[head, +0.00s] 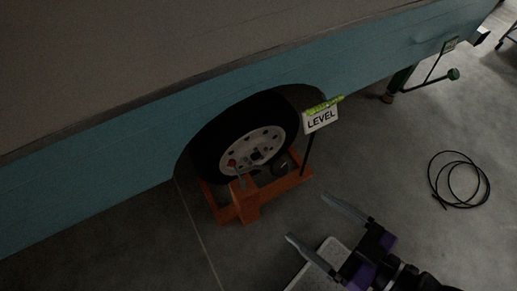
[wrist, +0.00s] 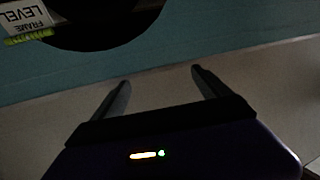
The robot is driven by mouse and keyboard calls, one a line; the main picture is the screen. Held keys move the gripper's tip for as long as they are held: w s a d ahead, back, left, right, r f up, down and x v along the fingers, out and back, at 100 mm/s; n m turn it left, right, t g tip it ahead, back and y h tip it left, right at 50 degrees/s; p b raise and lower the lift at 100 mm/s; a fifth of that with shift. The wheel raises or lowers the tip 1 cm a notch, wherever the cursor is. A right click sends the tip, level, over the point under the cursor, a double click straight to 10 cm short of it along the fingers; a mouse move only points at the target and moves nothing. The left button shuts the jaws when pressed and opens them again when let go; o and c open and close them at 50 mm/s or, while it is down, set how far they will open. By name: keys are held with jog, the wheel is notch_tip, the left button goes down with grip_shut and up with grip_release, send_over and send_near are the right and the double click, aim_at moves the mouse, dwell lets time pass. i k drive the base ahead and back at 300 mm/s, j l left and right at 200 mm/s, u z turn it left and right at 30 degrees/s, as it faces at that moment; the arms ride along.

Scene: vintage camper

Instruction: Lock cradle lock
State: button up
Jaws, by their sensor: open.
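An orange wheel cradle (head: 238,208) sits on the floor at the camper's wheel (head: 244,137). A lever with a red knob (head: 231,163) stands at the cradle, in front of the wheel; I cannot tell whether it is locked. My gripper (head: 306,224) is open and empty, to the right of and nearer than the cradle in the head view. In the wrist view my gripper (wrist: 160,82) shows two spread fingers with nothing between them. The cradle and its lever do not show in the wrist view.
A "LEVEL" sign (head: 320,119) with a yellow-green level on top stands on a post right of the wheel. The teal camper side (head: 110,196) hangs over the wheel. A green-handled jack (head: 428,80) and a black cable coil (head: 459,180) are at right.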

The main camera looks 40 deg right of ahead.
aim_at(232, 163)
jog(key=i+j, duration=0.7)
